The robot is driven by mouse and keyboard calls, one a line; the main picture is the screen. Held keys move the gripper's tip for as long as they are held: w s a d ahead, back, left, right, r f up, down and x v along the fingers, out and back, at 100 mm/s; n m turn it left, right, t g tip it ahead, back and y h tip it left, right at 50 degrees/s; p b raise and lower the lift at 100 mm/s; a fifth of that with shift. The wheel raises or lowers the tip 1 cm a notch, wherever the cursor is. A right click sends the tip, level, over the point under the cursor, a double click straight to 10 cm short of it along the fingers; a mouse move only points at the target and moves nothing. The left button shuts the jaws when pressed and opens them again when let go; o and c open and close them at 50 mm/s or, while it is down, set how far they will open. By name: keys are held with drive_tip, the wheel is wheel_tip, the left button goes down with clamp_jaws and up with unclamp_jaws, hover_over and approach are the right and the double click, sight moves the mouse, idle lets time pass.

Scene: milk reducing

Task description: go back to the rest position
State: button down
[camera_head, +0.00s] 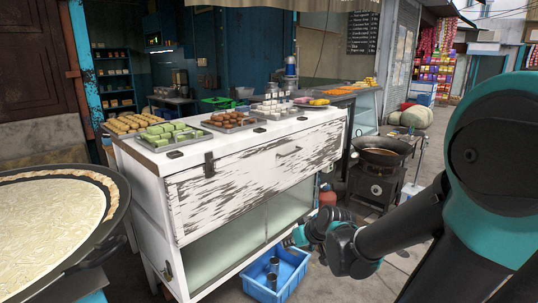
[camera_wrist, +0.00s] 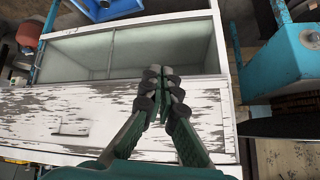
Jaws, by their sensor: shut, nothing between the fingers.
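My gripper (camera_head: 292,240) is low in front of the white counter in the head view, with the blue crate near it in the picture. In the wrist view my gripper (camera_wrist: 160,86) is shut, its dark fingers together with nothing between them. It shows against the worn white front of the counter (camera_wrist: 60,105). A wide dark pan (camera_head: 115,200) at the left holds a creamy, pale liquid (camera_head: 45,220). My arm comes in from the right of the head view.
The white counter (camera_head: 240,172) bears trays of sweets. A blue crate (camera_head: 258,292) with metal cups stands on the ground. A wok (camera_head: 382,155) sits on a stove behind my arm. A turquoise stand (camera_wrist: 285,50) shows at the right in the wrist view. Open pavement lies at right.

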drive_tip(key=s+d+f+m+g+h, duration=0.1)
drive_tip(key=s+d+f+m+h, duration=0.1)
drive_tip(key=s+d, duration=0.3)
drive_tip(key=s+d+f+m+g+h, duration=0.1)
drive_tip(key=s+d+f+m+h, duration=0.2)
drive_tip(key=s+d, duration=0.2)
drive_tip(key=d, duration=0.3)
drive_tip(key=shift+s+d+f+g, duration=0.2)
drive_tip(key=shift+s+f+g, duration=0.05)
drive_tip(key=shift+g, duration=0.05)
